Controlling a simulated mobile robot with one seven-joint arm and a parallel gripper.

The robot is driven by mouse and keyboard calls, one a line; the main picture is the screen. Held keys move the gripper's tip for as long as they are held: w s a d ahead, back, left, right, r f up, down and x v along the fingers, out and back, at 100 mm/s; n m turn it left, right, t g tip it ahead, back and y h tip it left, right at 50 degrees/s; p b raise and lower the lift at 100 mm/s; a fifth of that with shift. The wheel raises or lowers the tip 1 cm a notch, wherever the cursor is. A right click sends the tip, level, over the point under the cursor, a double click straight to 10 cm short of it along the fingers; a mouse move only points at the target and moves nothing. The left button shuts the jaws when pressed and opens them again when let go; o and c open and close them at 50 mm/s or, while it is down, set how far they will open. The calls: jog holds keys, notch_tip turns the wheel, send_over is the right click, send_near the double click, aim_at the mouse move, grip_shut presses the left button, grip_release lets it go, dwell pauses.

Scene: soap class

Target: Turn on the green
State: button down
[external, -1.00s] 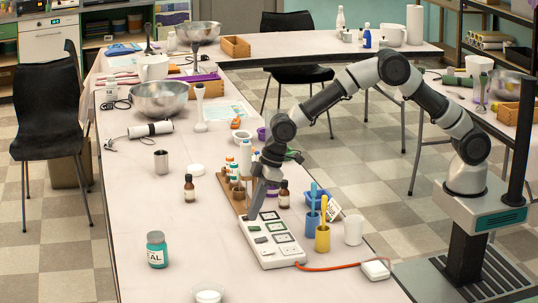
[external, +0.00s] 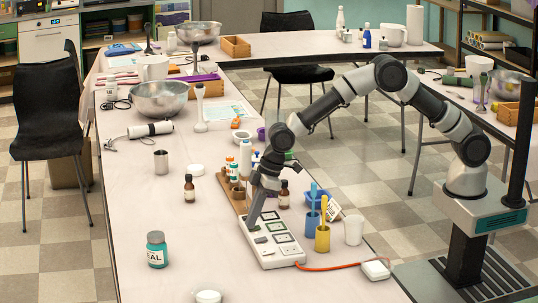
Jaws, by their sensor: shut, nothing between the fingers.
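A white power strip (external: 268,256) lies on the table with a row of dark-framed sockets (external: 285,238) along its right side. Small green switches (external: 261,240) sit along its left side. My gripper (external: 253,227) is shut and empty, pointing down over the strip's left side. Its tips are at or just above a switch in the upper half of the strip. I cannot tell whether they touch it. The fingers hide part of the strip's far end. Whether any switch is on is too small to tell.
A wooden rack with bottles (external: 238,190) stands just behind the strip. Blue (external: 312,224) and yellow (external: 322,238) cups with tools stand to its right. An orange cord (external: 330,267) runs to a white box (external: 376,269). A teal jar (external: 157,250) stands left; the table between is clear.

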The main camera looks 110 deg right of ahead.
aim_at(260, 229)
jog(key=shift+s+f, duration=0.2)
jog(key=shift+s, duration=0.8)
notch_tip(260, 229, up, 6)
jog(key=p, duration=0.3)
jog(key=shift+s+f, duration=0.15)
jog(key=shift+f, duration=0.1)
jog(key=v, duration=0.8)
jog(key=shift+s+r+p, duration=0.3)
jog(key=shift+r, duration=0.05)
jog(key=x, duration=0.9)
jog(key=b+x, duration=0.1)
jog(key=x, duration=0.4)
jog(key=shift+w, duration=0.3)
